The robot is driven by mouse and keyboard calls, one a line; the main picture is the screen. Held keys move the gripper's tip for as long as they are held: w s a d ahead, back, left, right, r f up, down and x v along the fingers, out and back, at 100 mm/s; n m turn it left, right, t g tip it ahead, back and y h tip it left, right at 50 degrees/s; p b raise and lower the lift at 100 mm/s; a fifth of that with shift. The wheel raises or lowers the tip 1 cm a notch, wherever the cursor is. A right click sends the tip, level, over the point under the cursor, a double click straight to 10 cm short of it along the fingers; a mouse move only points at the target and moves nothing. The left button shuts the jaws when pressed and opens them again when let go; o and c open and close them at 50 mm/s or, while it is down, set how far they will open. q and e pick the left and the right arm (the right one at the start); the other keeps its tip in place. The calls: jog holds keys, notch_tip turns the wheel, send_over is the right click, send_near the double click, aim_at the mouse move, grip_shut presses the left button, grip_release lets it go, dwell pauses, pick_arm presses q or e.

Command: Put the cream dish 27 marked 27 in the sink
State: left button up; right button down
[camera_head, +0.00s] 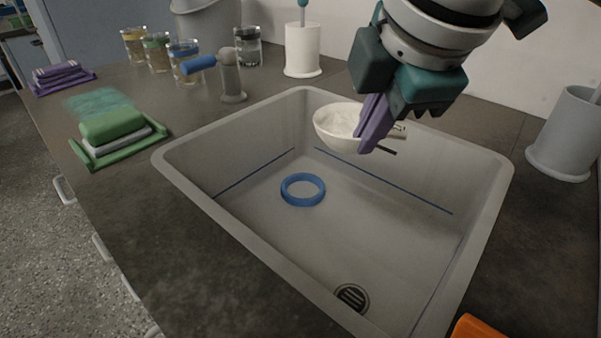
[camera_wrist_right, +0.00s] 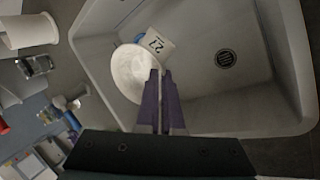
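The cream dish 27 (camera_head: 336,119) is a shallow round bowl held above the sink (camera_head: 285,245), over its back part. In the right wrist view the dish (camera_wrist_right: 131,70) shows its white inside, with a pale tab (camera_wrist_right: 156,44) marked 27 at its edge. My right gripper (camera_head: 369,137) comes from the upper right. Its purple fingers (camera_wrist_right: 160,82) are closed together on the dish's rim. The dish looks clear of the sink floor. My left gripper is in neither view.
A blue ring (camera_head: 302,190) lies on the sink floor, left of the drain (camera_head: 351,297). A grey canister (camera_head: 568,133) stands right of the sink, a white cylinder (camera_head: 302,50) behind it. Glasses, a green tray (camera_head: 122,147) and purple cloths (camera_head: 62,76) are at left.

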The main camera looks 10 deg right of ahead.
notch_tip(320, 180, down, 15)
jog(key=b, duration=0.5)
notch_tip(320, 180, down, 4)
jog(key=b, duration=0.2)
jog(key=shift+f+b, duration=0.1)
jog(key=shift+b, duration=0.2)
jog(key=c, duration=1.1)
grip_release()
jog(key=shift+o, duration=0.2)
jog(key=p+v, duration=0.6)
jog(key=v, duration=0.6)
